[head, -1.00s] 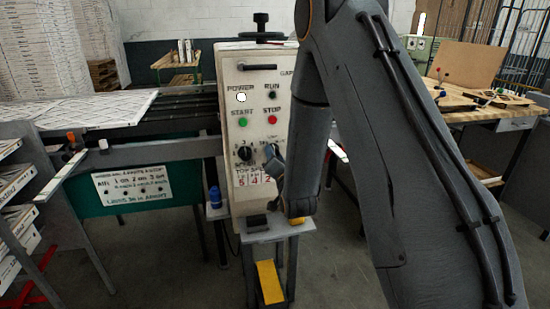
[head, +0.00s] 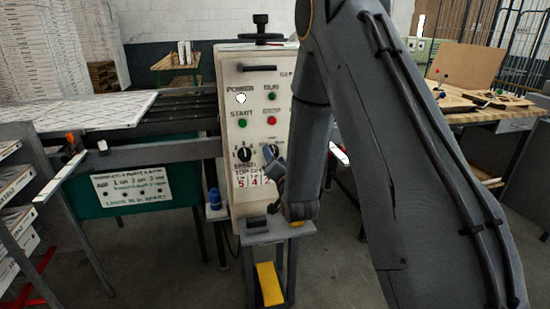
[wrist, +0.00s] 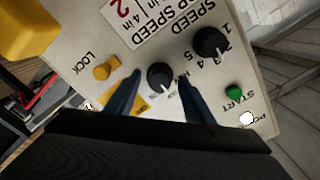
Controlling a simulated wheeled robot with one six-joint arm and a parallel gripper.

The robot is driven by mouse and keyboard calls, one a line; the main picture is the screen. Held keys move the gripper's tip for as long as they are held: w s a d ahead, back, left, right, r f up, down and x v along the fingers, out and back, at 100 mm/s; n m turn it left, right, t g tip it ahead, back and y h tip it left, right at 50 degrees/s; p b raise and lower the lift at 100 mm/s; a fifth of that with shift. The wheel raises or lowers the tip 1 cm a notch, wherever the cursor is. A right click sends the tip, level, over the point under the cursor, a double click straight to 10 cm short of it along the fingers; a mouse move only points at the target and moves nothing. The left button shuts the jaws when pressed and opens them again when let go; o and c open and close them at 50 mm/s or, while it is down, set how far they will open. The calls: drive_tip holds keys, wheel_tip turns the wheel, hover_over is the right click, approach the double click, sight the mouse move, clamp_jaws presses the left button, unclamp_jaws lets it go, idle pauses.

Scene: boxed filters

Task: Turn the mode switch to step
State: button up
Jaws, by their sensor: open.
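The mode switch is a round black knob (wrist: 159,76) on the pale control panel, seen upside down in the wrist view. A pale pointer mark shows at its lower edge in that view. The small lettering around it is partly covered and too small to read. My gripper (wrist: 158,80) is open, with one dark finger on each side of the knob. I cannot tell whether either finger touches it. In the head view the knob (head: 271,151) is partly hidden behind my gripper (head: 276,168).
A black speed knob (wrist: 211,41), a yellow lock knob (wrist: 107,67) and a green start button (wrist: 234,92) are near the switch. A large yellow part (wrist: 24,25) stands out at the panel's corner. A lit white power lamp (head: 240,98) is higher up.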

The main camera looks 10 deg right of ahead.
drive_tip(key=s+b, duration=0.1)
drive_tip(key=s, duration=0.6)
drive_tip(key=shift+b, duration=0.4)
